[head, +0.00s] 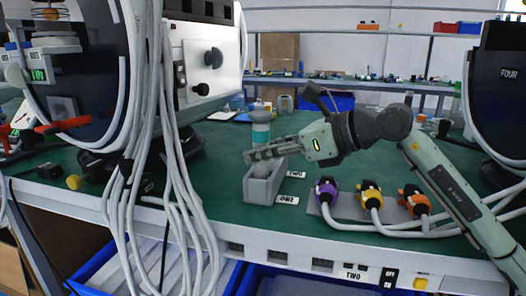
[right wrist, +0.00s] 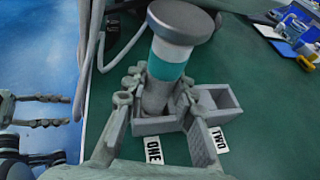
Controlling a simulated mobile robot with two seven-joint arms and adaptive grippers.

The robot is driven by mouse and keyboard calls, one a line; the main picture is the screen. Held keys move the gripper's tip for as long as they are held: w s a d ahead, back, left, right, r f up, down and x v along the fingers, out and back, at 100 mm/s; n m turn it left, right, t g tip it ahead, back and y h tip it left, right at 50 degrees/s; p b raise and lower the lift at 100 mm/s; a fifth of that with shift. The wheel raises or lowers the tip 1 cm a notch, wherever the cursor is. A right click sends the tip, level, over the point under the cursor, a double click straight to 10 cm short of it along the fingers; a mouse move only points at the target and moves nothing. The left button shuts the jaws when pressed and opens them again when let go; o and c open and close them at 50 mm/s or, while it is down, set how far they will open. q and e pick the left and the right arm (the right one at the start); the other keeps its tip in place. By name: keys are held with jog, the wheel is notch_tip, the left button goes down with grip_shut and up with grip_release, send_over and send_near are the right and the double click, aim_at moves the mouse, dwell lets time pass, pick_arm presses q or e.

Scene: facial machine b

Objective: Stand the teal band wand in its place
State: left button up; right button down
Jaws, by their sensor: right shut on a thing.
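The teal band wand (right wrist: 170,65) is upright, with a grey cap, a white section and a teal band. It also shows in the head view (head: 261,130). My right gripper (head: 262,153) is shut on its lower part; its fingers flank the wand in the right wrist view (right wrist: 160,92). The grey two-compartment holder (head: 262,189) is below on the green bench. The wand's lower end appears over or inside the compartment by label ONE (right wrist: 153,150); its depth is hidden. The compartment by label TWO (right wrist: 219,138) looks empty. My left gripper (right wrist: 42,110) has its fingers apart, over the floor.
Purple (head: 326,189), yellow (head: 370,192) and orange (head: 414,199) connectors with cables sit right of the holder. Thick grey cables (head: 150,150) hang at the left beside the white machine (head: 203,60). Bare green bench lies left of the holder.

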jog(key=c, duration=1.2)
grip_release()
jog(key=shift+f, duration=0.1)
